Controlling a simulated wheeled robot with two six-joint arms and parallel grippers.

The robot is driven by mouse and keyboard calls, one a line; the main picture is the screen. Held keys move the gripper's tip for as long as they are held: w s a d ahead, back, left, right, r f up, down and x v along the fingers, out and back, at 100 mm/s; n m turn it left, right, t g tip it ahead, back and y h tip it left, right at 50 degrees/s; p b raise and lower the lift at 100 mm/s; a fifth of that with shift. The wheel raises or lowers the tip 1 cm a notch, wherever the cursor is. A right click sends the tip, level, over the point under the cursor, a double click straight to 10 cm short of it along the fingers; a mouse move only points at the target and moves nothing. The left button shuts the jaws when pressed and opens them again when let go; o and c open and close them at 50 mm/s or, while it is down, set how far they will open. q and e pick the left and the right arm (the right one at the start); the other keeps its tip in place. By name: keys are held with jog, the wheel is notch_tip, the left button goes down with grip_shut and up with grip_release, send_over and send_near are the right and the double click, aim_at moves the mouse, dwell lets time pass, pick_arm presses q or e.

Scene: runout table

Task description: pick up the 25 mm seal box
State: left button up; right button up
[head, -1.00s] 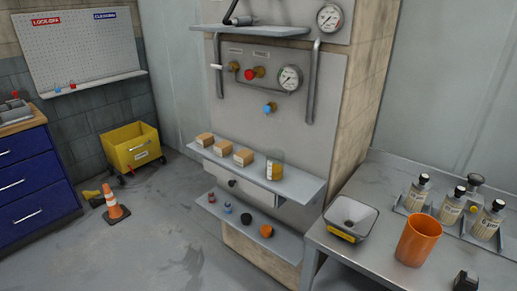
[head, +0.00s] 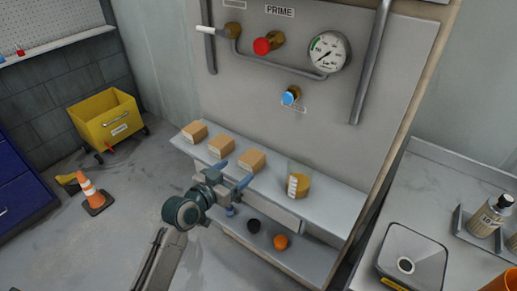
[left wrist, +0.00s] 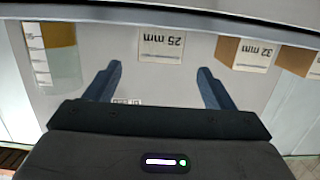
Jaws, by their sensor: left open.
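The 25 mm seal box (head: 252,161) is a small tan carton on the upper shelf, nearest the jar in the row of three. In the left wrist view its "25 mm" label (left wrist: 161,45) appears upside down, between and beyond the fingertips. My left gripper (head: 234,173) is open and empty at the shelf's front edge, in front of the box and apart from it. Its two blue fingers also show in the left wrist view (left wrist: 160,70), one on each side of the label. My right gripper is not in view.
The 32 mm box (head: 221,145) and another carton (head: 195,132) stand to the left. A jar with amber contents (head: 298,185) stands close on the right. The shelf (head: 333,197) has a back panel with a gauge and valves. A lower shelf holds caps.

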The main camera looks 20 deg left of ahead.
aim_at(256, 153)
pick_arm(q)
jog(key=w, duration=0.1)
jog(key=w+d, duration=0.1)
jog(key=w, duration=0.1)
jog(key=w+d+p, duration=0.1)
jog(key=shift+w+d+r, duration=0.15)
jog(key=shift+w+r, duration=0.05)
jog(key=shift+w, duration=0.15)
jog(key=shift+w+f+p, duration=0.15)
jog(key=shift+w+p, duration=0.15)
jog(key=shift+w, duration=0.25)
jog(key=x, duration=0.2)
jog(key=p+x, duration=0.1)
jog(key=x, duration=0.1)
jog(key=shift+w+f, duration=0.1)
jog(key=shift+f, duration=0.15)
jog(key=shift+w+f, duration=0.15)
jog(key=shift+w, duration=0.05)
jog(key=c, duration=0.8)
jog(key=shift+c, duration=1.2)
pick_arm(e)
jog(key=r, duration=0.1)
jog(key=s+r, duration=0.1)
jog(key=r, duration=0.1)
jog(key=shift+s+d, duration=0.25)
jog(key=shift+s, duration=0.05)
